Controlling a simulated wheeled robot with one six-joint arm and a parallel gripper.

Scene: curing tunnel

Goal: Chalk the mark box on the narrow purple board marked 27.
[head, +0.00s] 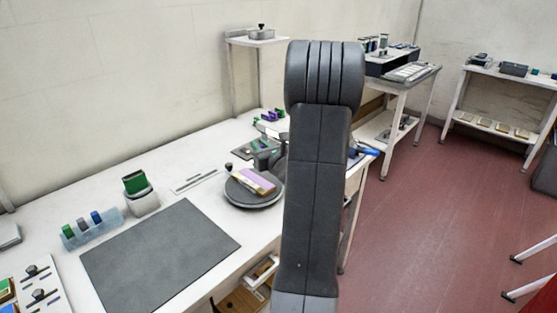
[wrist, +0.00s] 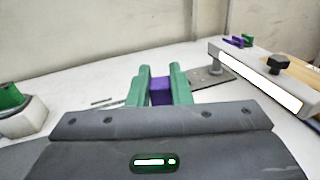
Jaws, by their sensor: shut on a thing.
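My gripper (wrist: 161,92) shows in the wrist view with two green fingers shut on a small purple block (wrist: 160,97). The held block is upright between the fingertips. In the head view my arm hides most of the gripper area. A narrow board with a purple face (head: 252,181) lies on a round dark turntable (head: 251,203) near the bench's right edge. Its number and mark box are too small to read. The board is not clearly visible in the wrist view.
A dark mat (head: 160,255) covers the front bench. A translucent rack (head: 92,234) holds green, grey and blue pieces. A green-topped block sits in a white holder (head: 143,202). A lit bar with a black knob (wrist: 255,75) stands right in the wrist view, with small purple pieces (wrist: 237,41) behind.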

